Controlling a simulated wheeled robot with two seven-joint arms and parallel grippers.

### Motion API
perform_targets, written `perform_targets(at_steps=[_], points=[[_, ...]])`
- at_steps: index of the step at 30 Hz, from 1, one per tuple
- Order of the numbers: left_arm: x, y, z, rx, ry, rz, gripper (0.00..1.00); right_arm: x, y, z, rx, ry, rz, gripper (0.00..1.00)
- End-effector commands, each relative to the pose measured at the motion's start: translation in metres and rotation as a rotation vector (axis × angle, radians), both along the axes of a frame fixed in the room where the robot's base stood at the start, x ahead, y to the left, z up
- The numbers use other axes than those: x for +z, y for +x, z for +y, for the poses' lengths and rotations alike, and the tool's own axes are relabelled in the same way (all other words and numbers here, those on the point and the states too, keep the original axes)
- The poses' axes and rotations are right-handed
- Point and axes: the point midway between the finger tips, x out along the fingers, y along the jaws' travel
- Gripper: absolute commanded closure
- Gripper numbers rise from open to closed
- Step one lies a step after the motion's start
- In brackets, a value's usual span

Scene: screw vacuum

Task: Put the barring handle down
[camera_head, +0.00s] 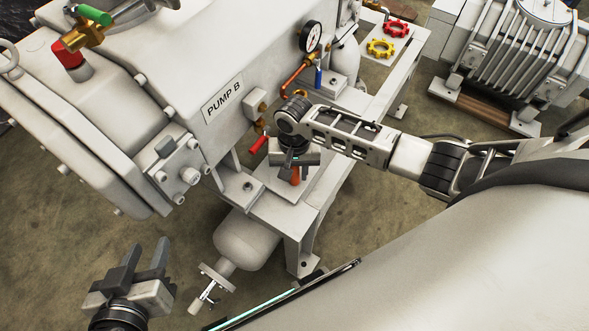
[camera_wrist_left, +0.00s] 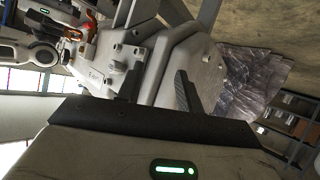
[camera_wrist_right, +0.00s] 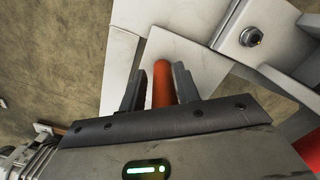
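The barring handle shows as an orange-red bar (camera_wrist_right: 162,84) between the fingers of my right gripper (camera_wrist_right: 161,82) in the right wrist view. The fingers are closer together than those of my left gripper and appear shut on it. In the head view, my right gripper (camera_head: 292,160) points down over the frame beside the pump, and an orange end of the handle (camera_head: 295,176) shows below it. Whether the handle touches the frame is unclear. My left gripper (camera_head: 145,258) is open and empty, low at the left; its separated fingers also show in the left wrist view (camera_wrist_left: 158,90).
The pump housing marked PUMP B (camera_head: 222,100) fills the upper left. A light metal frame (camera_head: 300,215) lies under my right gripper. A red lever (camera_head: 258,145) sits close by on its left. Red (camera_head: 395,27) and yellow (camera_head: 380,48) wheels lie on the bench beyond.

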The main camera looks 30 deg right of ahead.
Motion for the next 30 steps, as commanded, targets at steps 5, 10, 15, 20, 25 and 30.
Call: perform_targets(at_steps=[5, 10, 15, 20, 25, 30], points=[[-0.001, 0.0, 0.0, 0.0, 0.001, 0.002, 0.64, 0.0, 0.0, 0.0, 0.0, 0.0, 0.001, 0.53], [-0.001, 0.001, 0.0, -0.001, 0.001, 0.001, 0.64, 0.001, 0.0, 0.0, 0.0, 0.0, 0.0, 0.53], [0.007, 0.002, 0.0, -0.001, 0.001, -0.002, 0.64, 0.02, 0.001, 0.0, 0.0, 0.002, -0.001, 0.53], [0.012, 0.003, 0.0, 0.0, 0.001, 0.007, 0.64, 0.055, 0.003, -0.001, 0.001, 0.002, -0.003, 0.53], [0.015, 0.003, 0.002, 0.003, 0.003, 0.021, 0.64, 0.091, 0.006, -0.002, 0.0, 0.002, -0.003, 0.53], [0.013, 0.002, 0.002, 0.007, 0.0, 0.034, 0.64, 0.114, 0.007, -0.003, 0.0, 0.002, -0.001, 0.53]])
